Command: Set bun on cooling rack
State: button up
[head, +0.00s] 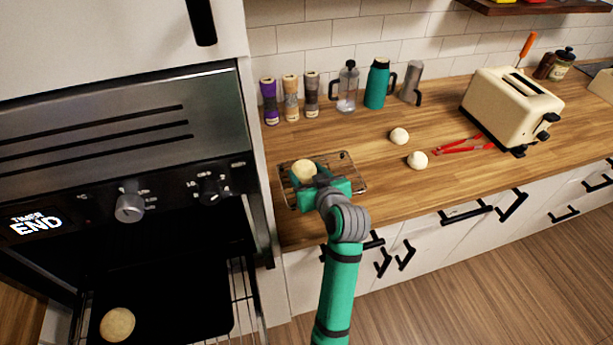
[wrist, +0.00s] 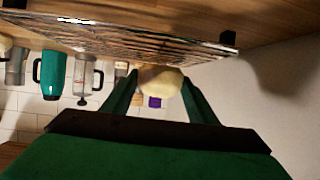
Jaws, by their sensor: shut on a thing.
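The wire cooling rack (head: 349,165) lies on the wooden counter beside the oven. It shows as a wire grid along the top of the wrist view (wrist: 130,35). My gripper (head: 307,177) is over the rack's left part, shut on a pale round bun (head: 304,169). In the wrist view the bun (wrist: 160,80) sits between the two green fingers, close to the rack. I cannot tell whether the bun touches the wires. Another bun (head: 117,324) lies on the dark tray (head: 185,300) in the open oven at lower left.
Two white round pieces (head: 399,136) and red tongs (head: 466,146) lie right of the rack. Spice jars (head: 290,97), a glass press (head: 346,88) and a teal flask (head: 377,84) stand along the wall. A cream toaster (head: 510,106) stands further right. Bare counter lies in front of the tongs.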

jog(key=shift+a+f, duration=0.15)
jog(key=shift+f, duration=0.45)
jog(key=shift+s+a, duration=0.1)
jog(key=shift+f, duration=0.15)
jog(key=o, duration=1)
jog(key=shift+o, duration=0.2)
jog(key=shift+r, duration=0.25)
jog(key=v, duration=1.2)
jog(key=shift+f, duration=0.15)
jog(key=shift+d, duration=0.25)
